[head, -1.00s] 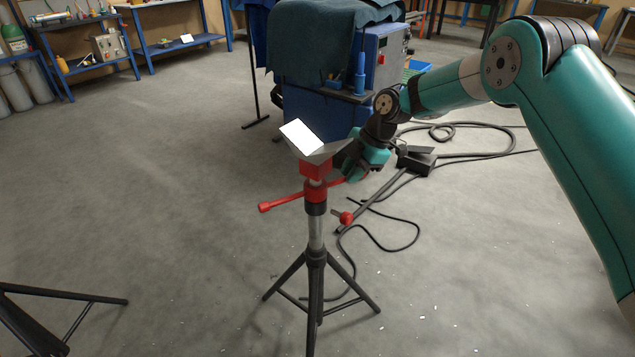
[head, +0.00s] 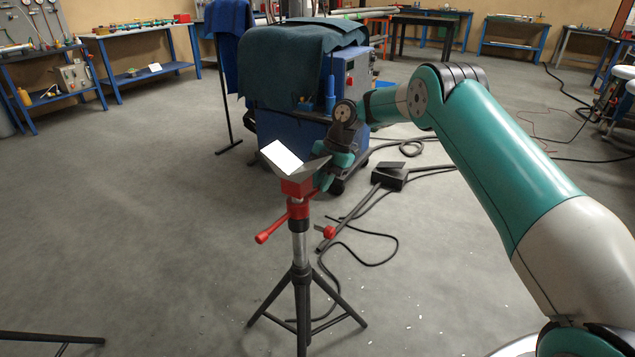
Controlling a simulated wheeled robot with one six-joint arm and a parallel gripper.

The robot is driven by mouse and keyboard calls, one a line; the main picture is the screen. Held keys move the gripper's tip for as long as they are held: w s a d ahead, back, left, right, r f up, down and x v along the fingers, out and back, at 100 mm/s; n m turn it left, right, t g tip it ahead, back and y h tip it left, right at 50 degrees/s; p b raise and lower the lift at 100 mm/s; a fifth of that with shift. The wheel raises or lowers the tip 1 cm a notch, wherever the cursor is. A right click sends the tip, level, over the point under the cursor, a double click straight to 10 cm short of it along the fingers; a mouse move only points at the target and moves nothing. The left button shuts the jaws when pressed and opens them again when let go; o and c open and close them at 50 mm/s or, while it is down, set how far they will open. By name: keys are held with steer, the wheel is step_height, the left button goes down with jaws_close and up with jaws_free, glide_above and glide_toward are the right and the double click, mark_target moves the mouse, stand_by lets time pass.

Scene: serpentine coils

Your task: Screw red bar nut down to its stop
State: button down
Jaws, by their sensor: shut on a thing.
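The red bar nut (head: 298,209) sits around the upright post of a black tripod stand (head: 302,280), just below a red block. One bar end (head: 262,238) points left and towards me. The opposite bar runs back and right towards my gripper (head: 322,182). My gripper is behind and right of the stand's grey V-shaped head (head: 316,168), shut on the far part of that bar; the fingertips are partly hidden. A small gap seems to show between nut and red block, but I cannot tell the exact clearance to the stop.
A red knob (head: 327,232) shows just right of the post. A blue machine (head: 290,145) under a cloth stands behind. A black pedal box (head: 390,176) and cables lie on the floor at right.

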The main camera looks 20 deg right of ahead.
steer(key=c, duration=1.1)
jaws_free()
steer(key=p+v, duration=1.7)
steer(key=p, duration=0.4)
steer(key=shift+d+r, duration=0.1)
steer(key=shift+r, duration=0.05)
